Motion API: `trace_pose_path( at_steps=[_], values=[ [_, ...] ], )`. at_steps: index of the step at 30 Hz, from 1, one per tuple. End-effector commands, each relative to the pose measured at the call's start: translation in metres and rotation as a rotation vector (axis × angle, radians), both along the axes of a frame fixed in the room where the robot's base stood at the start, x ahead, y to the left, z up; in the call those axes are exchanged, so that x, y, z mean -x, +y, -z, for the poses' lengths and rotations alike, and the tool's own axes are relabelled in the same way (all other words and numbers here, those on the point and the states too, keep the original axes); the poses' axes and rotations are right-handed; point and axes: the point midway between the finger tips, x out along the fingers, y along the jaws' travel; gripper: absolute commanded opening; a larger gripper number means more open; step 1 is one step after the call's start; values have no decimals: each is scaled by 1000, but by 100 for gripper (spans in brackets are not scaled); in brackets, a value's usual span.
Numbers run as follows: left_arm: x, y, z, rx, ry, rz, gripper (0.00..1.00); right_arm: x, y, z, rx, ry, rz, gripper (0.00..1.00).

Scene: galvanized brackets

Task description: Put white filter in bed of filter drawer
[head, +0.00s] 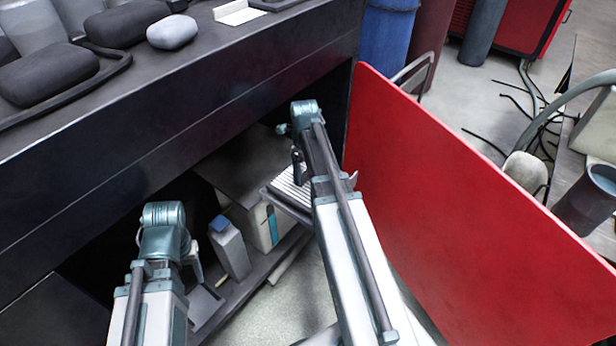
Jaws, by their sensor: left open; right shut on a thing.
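The white filter (287,190), a flat ridged piece with a grey edge, shows in the head view just inside the open cabinet under the counter. My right arm crosses in front and hides part of it. My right gripper (298,172) reaches down at the filter's upper side and appears shut on it; the contact is small and partly hidden. My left gripper (194,268) is open and empty, low at the cabinet's front, its fingers mostly hidden behind its own wrist. I cannot clearly make out the filter drawer or its bed; whether the filter rests on anything is unclear.
A red panel (450,190) stands close on the right. The dark counter (200,90) overhangs the cabinet from the left. A grey bottle with a blue cap (229,248) and a beige box (264,227) stand on the cabinet's lower shelf.

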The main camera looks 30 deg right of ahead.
Motion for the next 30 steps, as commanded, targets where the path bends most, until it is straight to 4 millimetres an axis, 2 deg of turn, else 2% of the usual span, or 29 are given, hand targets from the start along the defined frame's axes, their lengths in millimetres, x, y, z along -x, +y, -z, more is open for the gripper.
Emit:
trace_pose_path(
  at_steps=[6,10,15,18,30],
  values=[
    [0,0,0,0,0,0,52,-2,-3,0,0,0,0,2],
    [0,0,0,0,0,0,52,-8,-16,0,0,0,1,2],
    [0,0,29,0,0,0,52,-6,-14,29,0,0,-1,2],
    [0,0,37,0,0,0,52,-6,-14,37,0,0,-1,2],
    [0,0,39,0,0,0,52,-6,-14,39,0,0,-1,2]
  ],
)
